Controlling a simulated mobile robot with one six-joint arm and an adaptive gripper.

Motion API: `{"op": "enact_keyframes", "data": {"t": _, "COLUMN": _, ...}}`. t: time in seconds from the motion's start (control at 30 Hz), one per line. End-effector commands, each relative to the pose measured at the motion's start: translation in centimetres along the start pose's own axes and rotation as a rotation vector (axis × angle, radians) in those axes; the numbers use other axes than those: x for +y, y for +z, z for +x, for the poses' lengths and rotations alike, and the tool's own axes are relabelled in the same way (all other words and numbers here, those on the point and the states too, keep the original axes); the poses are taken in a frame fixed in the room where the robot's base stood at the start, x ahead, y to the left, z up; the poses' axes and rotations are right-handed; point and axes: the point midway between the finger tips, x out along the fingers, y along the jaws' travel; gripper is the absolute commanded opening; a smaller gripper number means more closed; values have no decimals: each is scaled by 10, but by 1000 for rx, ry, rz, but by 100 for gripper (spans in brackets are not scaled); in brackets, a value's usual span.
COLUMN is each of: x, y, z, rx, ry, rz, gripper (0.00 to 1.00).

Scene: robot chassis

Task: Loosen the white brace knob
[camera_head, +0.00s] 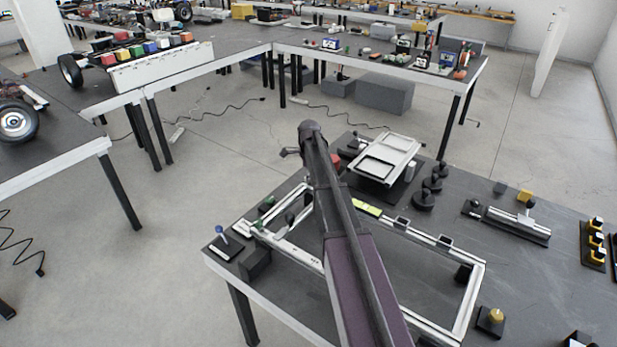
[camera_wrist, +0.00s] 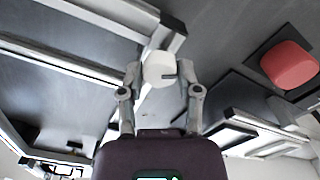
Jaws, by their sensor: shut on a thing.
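The knob sits by the end of a pale metal bar (camera_wrist: 130,18) of the frame. In the head view my arm crosses the middle of the picture and hides the knob and most of the gripper.
A red block (camera_wrist: 289,65) on a dark base lies right of the gripper. In the head view, the aluminium frame (camera_head: 470,300) lies on the dark table, with a grey tray (camera_head: 400,147) behind it. Black knobs (camera_head: 424,200) stand to the right.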

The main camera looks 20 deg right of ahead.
Motion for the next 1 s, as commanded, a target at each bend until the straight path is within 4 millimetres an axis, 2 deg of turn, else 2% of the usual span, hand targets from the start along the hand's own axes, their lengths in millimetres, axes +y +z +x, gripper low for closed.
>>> {"op": "enact_keyframes", "data": {"t": 0.47, "x": 2, "y": 0, "z": 0, "rx": 0, "ry": 4, "rz": -103, "gripper": 0}}
{"op": "enact_keyframes", "data": {"t": 1.0, "x": 3, "y": 0, "z": 0, "rx": -1, "ry": 5, "rz": -546, "gripper": 0}}
